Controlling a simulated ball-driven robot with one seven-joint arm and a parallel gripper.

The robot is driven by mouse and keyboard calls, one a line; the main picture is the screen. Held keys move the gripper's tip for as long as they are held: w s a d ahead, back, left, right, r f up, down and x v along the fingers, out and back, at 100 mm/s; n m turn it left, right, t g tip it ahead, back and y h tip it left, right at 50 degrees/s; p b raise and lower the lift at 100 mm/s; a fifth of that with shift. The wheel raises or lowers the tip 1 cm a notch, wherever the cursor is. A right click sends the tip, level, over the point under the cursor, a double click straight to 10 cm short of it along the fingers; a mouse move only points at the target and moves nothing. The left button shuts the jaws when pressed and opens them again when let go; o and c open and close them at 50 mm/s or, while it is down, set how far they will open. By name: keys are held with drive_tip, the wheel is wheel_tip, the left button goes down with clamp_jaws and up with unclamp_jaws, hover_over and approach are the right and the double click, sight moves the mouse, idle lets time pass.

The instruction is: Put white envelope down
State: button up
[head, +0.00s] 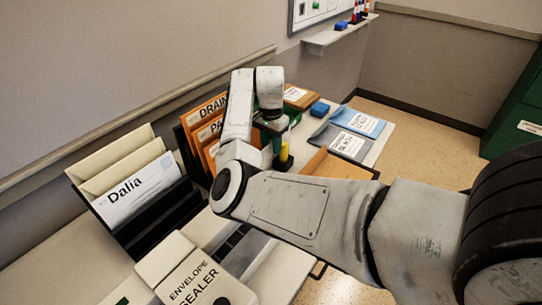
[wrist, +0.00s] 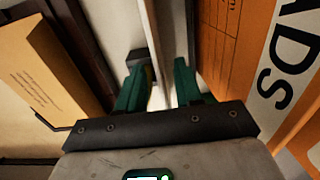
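A white envelope marked "Dalia" (head: 138,190) stands upright in a black rack (head: 165,222) at the left, in front of cream envelopes. My gripper (head: 270,122) is at the middle, beside the orange folders and partly hidden by my own wrist. In the wrist view my gripper's green fingers (wrist: 160,88) are apart. A thin pale upright strip (wrist: 152,40) shows between them, with a gap beside the right finger. I cannot tell whether this strip is an envelope seen edge-on.
Orange folders (head: 205,135) with large lettering stand close to my gripper; one also fills the right of the wrist view (wrist: 225,50). An envelope sealer (head: 195,283) is at the front. A green cabinet (head: 520,115) stands far right.

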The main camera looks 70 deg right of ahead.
drive_tip(key=shift+f, duration=0.4)
drive_tip(key=shift+c, duration=0.2)
clamp_jaws()
drive_tip(key=shift+r, duration=0.15)
wheel_tip(320, 180, up, 18)
drive_tip(key=p, duration=0.1)
drive_tip(key=shift+p, duration=0.3)
